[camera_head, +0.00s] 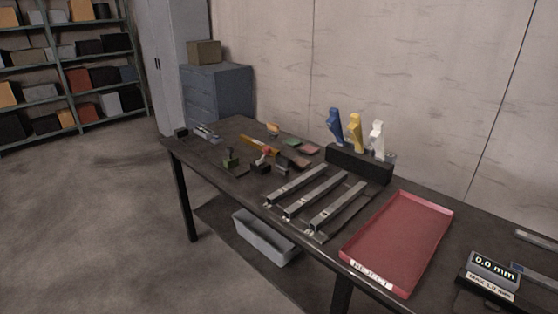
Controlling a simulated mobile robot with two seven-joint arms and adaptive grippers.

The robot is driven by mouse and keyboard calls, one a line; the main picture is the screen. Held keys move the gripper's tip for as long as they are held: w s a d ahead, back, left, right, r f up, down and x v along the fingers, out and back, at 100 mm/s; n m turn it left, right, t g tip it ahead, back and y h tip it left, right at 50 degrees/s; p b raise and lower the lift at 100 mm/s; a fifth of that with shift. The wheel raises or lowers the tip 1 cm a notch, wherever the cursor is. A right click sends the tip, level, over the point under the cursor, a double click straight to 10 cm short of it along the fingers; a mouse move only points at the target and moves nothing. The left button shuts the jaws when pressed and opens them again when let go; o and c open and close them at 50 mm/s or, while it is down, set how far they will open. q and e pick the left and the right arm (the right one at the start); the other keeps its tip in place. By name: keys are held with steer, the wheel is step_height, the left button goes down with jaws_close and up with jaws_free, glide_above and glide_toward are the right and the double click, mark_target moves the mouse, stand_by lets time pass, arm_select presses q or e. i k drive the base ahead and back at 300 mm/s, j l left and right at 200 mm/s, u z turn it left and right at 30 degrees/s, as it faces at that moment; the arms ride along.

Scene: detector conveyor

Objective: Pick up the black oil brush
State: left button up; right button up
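I cannot tell for certain which item is the black oil brush. Neither of my grippers is in view.
The dark table (338,262) also bears several metal bars (317,190), a red tray (398,240), a black rack (358,164) with blue, yellow and white handles, and a gauge display (494,268) reading 0.0 mm. A grey bin (262,240) sits underneath.

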mark_target(284, 165)
steer(key=i+j, duration=0.2)
steer(key=j, duration=0.15)
steer(key=i+j+z, duration=0.15)
steer(key=j, duration=0.2)
steer(key=i+j, duration=0.25)
steer(key=i+j+z, duration=0.15)
steer(key=j, duration=0.3)
steer(key=i+j, duration=0.2)
steer(key=j, duration=0.2)
steer(key=z, duration=0.05)
